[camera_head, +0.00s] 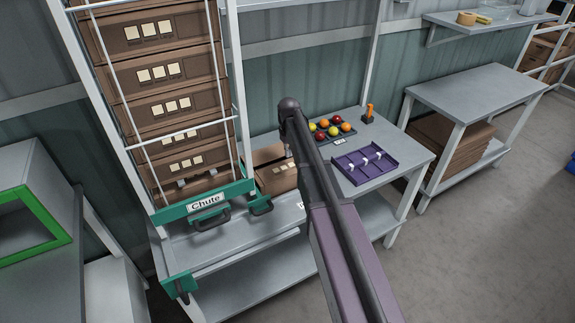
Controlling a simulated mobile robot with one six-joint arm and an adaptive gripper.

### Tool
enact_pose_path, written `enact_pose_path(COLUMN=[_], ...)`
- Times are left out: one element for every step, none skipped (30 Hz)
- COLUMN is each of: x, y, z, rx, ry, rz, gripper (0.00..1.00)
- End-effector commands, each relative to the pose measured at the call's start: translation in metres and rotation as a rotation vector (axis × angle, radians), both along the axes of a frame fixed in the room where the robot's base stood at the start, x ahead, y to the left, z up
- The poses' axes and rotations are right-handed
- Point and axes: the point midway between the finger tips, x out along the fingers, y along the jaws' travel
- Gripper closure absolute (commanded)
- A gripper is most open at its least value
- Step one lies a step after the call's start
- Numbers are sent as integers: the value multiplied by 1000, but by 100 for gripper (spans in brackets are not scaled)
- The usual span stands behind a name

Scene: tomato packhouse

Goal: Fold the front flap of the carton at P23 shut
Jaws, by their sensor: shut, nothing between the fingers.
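An open brown carton (278,178) with pale label squares on its front stands on the grey bench right of the chute. My arm passes in front of its right side, so part of the carton is hidden. Its back and inside show, but I cannot make out how the front flap lies. My arm's dark end joint is above and just right of the carton. My gripper is hidden behind the arm. A small white tag (301,205) is on the bench in front of the carton, partly covered by my arm; its text is unreadable.
Right of my arm, a tray of tomatoes (322,138), a purple tray (365,162) and an orange tool (369,112) sit on the bench. A clear table (470,88) stands further right.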

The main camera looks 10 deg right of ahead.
Motion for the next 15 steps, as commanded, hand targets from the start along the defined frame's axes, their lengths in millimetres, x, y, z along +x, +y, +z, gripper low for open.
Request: enact_pose_path(x=[0,0,0,0,0,0,0,0,0,0,0,0,0,0,0], y=[0,0,0,0,0,0,0,0,0,0,0,0,0,0,0], z=[6,8,10,12,13,15,16,17,18,18,19,19,19,18,18], rx=[0,0,0,0,0,0,0,0,0,0,0,0,0,0,0], ry=[0,0,0,0,0,0,0,0,0,0,0,0,0,0,0], rz=[0,0,0,0,0,0,0,0,0,0,0,0,0,0,0], gripper=[100,100,100,100,100,100,100,100,100,100,100,100,100,100,100])
